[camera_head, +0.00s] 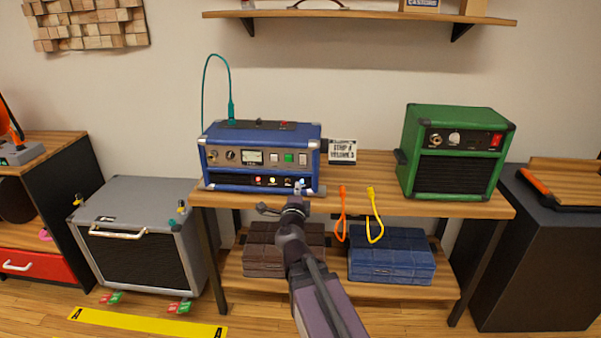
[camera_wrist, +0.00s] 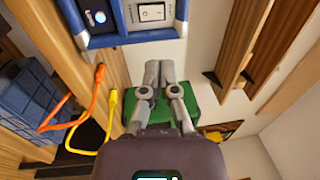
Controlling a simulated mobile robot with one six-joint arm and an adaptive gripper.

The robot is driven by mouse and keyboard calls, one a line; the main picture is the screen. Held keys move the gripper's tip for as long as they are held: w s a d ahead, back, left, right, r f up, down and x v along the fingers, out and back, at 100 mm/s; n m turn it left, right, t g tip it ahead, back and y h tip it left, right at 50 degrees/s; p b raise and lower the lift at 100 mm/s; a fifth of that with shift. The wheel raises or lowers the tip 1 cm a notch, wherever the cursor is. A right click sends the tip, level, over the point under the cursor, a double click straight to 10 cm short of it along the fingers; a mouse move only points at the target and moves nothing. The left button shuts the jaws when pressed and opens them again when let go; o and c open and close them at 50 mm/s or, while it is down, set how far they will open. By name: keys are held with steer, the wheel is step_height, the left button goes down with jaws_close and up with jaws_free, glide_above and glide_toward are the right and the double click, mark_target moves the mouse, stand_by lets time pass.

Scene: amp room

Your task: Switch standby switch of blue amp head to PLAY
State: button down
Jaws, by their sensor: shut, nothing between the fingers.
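The blue amp head (camera_head: 262,135) stands on the left of the wooden table. Its front has knobs, a meter, several rocker switches and a lower row of small lights. My gripper (camera_head: 299,186) is in front of the amp's lower right corner. In the wrist view my gripper (camera_wrist: 160,66) is shut and empty, its tips just beyond the panel edge, with contact unclear.
A green amp (camera_head: 455,155) stands on the table (camera_head: 365,205) at right. Orange (camera_head: 341,212) and yellow (camera_head: 371,220) cables hang at the front edge.

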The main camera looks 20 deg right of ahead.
mark_target(303, 157)
steer(key=shift+p+x, duration=0.85)
steer(key=shift+x, duration=6.1)
steer(key=shift+d, duration=0.15)
steer(key=shift+w+r, duration=0.1)
steer(key=shift+w, duration=0.1)
steer(key=shift+s, duration=0.15)
steer(key=s+a+p, duration=0.1)
steer(key=s+a, duration=0.1)
steer(key=s, duration=0.4)
steer(key=s+a+r, duration=0.1)
steer(key=s+a, duration=0.2)
steer(key=s, duration=0.3)
steer(key=shift+s+a+r+p, duration=0.25)
steer(key=shift+a+r+p, duration=0.05)
steer(key=shift+r+p, duration=0.1)
